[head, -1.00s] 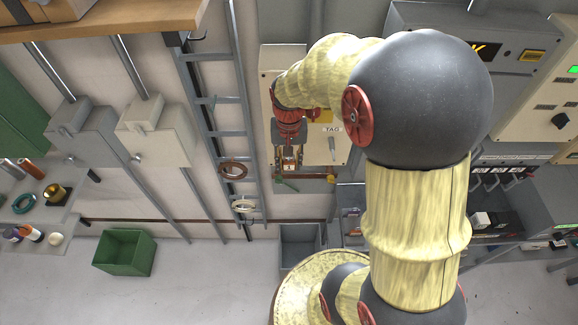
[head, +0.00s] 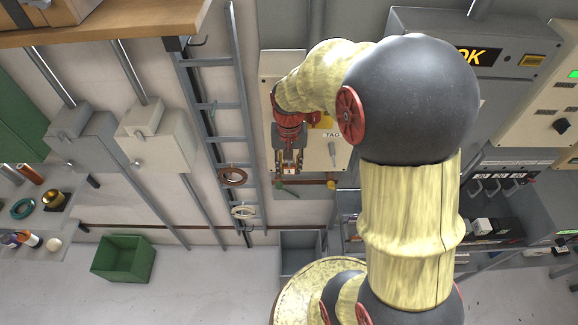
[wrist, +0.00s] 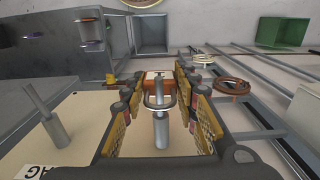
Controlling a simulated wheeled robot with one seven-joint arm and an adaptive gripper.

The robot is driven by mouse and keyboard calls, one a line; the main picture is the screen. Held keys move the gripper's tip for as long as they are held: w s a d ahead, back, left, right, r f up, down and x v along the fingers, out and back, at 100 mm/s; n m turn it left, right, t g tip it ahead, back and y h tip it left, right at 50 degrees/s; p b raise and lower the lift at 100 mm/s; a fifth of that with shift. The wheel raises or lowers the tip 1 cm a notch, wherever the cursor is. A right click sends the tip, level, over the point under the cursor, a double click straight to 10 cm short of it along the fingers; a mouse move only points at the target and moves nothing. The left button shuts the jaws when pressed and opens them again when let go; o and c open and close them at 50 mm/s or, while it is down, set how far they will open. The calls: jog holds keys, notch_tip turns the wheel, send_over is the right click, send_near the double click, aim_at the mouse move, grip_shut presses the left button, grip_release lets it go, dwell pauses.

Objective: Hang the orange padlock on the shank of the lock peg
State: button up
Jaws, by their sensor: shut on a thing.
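The orange padlock (wrist: 158,88) is between the two fingers of my gripper (wrist: 160,95) in the wrist view, its body away from the camera and its grey shackle toward it. A grey lock peg (wrist: 160,132) stands in line with the shackle, its thinner part overlapping the loop. I cannot tell whether the shackle is around the shank or only in front of it. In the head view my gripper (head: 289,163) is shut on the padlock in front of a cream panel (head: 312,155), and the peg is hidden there.
A second grey peg (wrist: 50,118) stands on the panel near the TAG label (head: 332,135). A ladder rack (head: 215,105) with hanging rings (head: 232,177) is to the left. A green bin (head: 123,258) is on the floor.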

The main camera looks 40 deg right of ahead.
jog(key=o, duration=1.3)
jog(key=shift+c, duration=0.2)
notch_tip(320, 180, up, 12)
jog(key=shift+f+n, duration=0.3)
jog(key=shift+s+a+f+n+t+b, duration=1)
jog(key=shift+s+a+f+b, duration=1.3)
jog(key=shift+b, duration=1.6)
jog(key=shift+s+a+f+n+t+b, duration=0.95)
jog(key=shift+s+a+f+b, duration=1.3)
jog(key=shift+b, duration=1.6)
jog(key=shift+s+a+f+n+t+b, duration=1)
jog(key=shift+s+a+f+b, duration=1.3)
jog(key=shift+b, duration=1.6)
